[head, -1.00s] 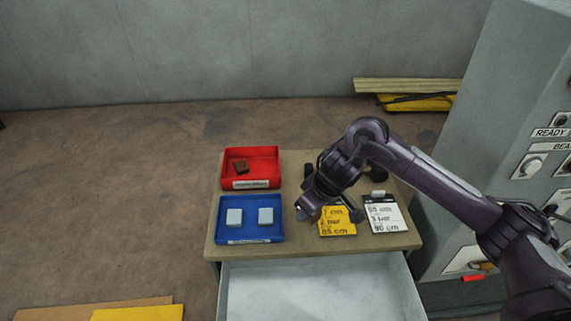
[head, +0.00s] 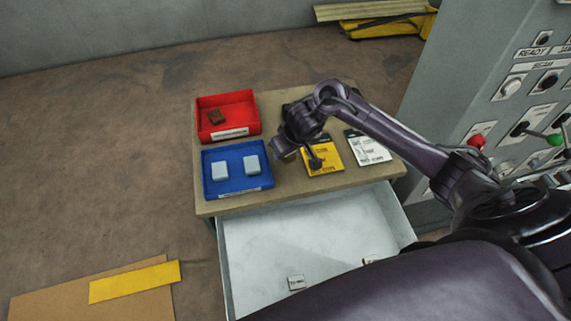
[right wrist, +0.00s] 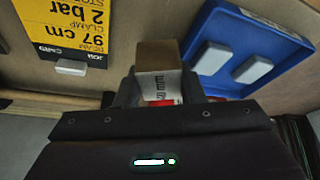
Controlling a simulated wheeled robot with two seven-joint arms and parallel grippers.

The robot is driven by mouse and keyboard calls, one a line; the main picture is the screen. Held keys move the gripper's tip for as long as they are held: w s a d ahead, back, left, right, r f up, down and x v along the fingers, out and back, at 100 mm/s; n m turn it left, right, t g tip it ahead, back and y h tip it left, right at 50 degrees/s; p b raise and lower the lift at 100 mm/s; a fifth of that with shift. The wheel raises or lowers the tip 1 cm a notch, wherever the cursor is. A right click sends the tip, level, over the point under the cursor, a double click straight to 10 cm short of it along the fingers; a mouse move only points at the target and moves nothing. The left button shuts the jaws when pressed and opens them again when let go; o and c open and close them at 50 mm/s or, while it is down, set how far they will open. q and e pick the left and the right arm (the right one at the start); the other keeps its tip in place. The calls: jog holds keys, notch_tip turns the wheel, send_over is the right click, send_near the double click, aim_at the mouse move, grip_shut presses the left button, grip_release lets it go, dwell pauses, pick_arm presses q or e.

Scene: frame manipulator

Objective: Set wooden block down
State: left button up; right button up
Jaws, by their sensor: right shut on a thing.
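My right gripper (head: 298,157) is over the wooden table (head: 230,204), between the blue tray (head: 262,185) and the yellow card (head: 327,165). In the right wrist view the right gripper (right wrist: 160,90) is shut on a wooden block (right wrist: 158,54) with a brown face and a pale, printed side. In the head view the gripper hides this block. I cannot tell whether the block touches the table. Another brown block (head: 216,117) lies in the red tray (head: 245,122). My left gripper is not in view.
The blue tray holds two pale blocks (head: 219,170). A white card (head: 366,147) lies right of the yellow one. An open drawer (head: 270,245) below holds small labelled pieces (head: 296,282). A control panel (head: 510,95) stands at right.

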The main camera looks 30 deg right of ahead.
aim_at(286, 170)
jog(key=shift+s+f, duration=0.1)
jog(key=shift+f, duration=0.75)
notch_tip(286, 170, down, 4)
jog(key=shift+f, duration=0.2)
jog(key=shift+f+b, duration=0.15)
jog(key=shift+b, duration=0.15)
jog(key=o, duration=0.7)
